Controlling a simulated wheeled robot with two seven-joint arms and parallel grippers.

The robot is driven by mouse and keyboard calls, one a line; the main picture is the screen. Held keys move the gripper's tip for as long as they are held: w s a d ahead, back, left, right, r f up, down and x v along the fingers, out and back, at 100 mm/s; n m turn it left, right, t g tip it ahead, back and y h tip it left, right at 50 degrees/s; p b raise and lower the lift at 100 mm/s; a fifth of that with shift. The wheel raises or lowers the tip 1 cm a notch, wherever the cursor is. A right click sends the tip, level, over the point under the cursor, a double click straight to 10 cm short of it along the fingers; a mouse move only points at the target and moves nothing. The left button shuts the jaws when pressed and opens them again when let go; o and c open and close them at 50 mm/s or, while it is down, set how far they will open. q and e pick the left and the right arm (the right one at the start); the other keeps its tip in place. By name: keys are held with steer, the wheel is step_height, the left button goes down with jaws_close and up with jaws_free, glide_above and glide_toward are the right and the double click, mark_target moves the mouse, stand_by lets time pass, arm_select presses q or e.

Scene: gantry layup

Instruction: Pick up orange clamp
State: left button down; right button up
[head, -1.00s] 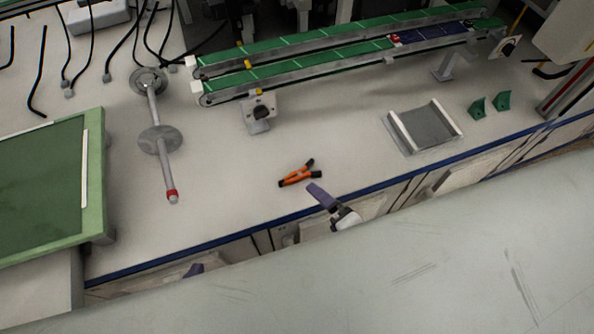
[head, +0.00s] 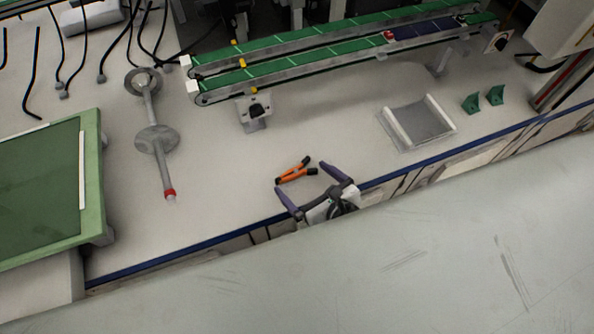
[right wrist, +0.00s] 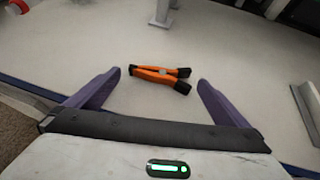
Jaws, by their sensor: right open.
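The orange clamp (head: 295,172) with black tips lies on the pale worktop near its front blue edge. It also shows in the right wrist view (right wrist: 157,75), lying ahead of the fingers and roughly centred between them. My right gripper (head: 304,190) is open, its two purple fingers spread wide on the near side of the clamp. In the right wrist view the right gripper (right wrist: 160,78) holds nothing, and the clamp appears apart from both fingers. My left gripper is not in view.
Green conveyors (head: 300,52) run along the back. A grey rod with discs (head: 157,140) lies to the left, beside a green-framed board (head: 92,222). A grey tray (head: 418,122) and green brackets (head: 470,103) are to the right. The worktop around the clamp is clear.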

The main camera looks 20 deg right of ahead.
mark_target(296, 172)
steer(key=x, duration=0.3)
steer(key=shift+w+f, duration=0.1)
steer(key=shift+w, duration=0.3)
steer(key=c, duration=0.8)
